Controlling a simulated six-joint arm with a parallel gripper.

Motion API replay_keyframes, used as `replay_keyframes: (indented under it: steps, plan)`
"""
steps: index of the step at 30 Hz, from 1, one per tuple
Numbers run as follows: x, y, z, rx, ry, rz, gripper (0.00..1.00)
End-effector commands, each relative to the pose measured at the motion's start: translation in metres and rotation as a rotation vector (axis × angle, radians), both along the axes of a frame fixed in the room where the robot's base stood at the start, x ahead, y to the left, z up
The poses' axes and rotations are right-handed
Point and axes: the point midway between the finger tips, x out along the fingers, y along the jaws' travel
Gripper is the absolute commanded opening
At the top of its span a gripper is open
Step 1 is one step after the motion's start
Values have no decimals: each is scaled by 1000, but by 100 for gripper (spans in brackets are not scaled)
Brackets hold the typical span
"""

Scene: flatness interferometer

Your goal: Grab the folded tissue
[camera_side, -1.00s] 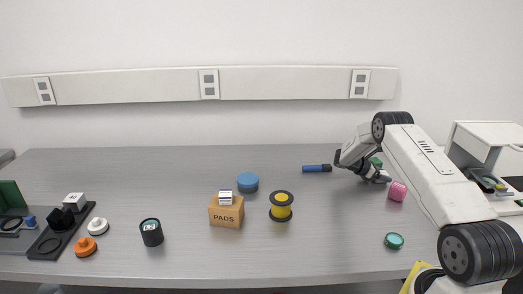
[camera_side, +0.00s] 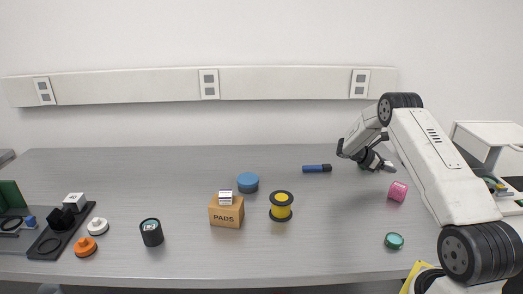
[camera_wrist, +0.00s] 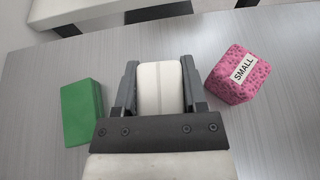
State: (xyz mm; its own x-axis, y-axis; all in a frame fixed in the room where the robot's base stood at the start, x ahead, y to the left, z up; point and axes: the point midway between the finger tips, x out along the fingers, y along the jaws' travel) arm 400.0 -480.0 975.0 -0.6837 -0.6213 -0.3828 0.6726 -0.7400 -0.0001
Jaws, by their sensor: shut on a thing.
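The folded tissue (camera_wrist: 160,88) is a white, flat-topped piece with a faint line down it, in the middle of the wrist view. My gripper (camera_wrist: 160,80) is shut on it, with one dark finger along each side. In the side view my gripper (camera_side: 384,164) is over the right part of the bench, with the white tissue (camera_side: 390,166) at its tip. The tissue's underside is hidden, and I cannot tell its exact height above the bench.
In the wrist view, a green box (camera_wrist: 82,112) lies left of my gripper and a pink patterned block labelled SMALL (camera_wrist: 238,75) lies right. In the side view, a blue-and-black cylinder (camera_side: 317,168) lies left of my gripper. A teal-lidded jar (camera_side: 394,241) stands nearer the front.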

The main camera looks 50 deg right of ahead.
Motion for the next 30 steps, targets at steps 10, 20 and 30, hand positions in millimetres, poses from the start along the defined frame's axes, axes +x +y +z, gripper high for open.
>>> replay_keyframes:
  steps: [10,20,30]
  plan:
    - [-22,27,43,-1,-1,1,0]
    - [-50,61,62,0,0,1,0]
    - [-73,88,77,0,0,1,0]
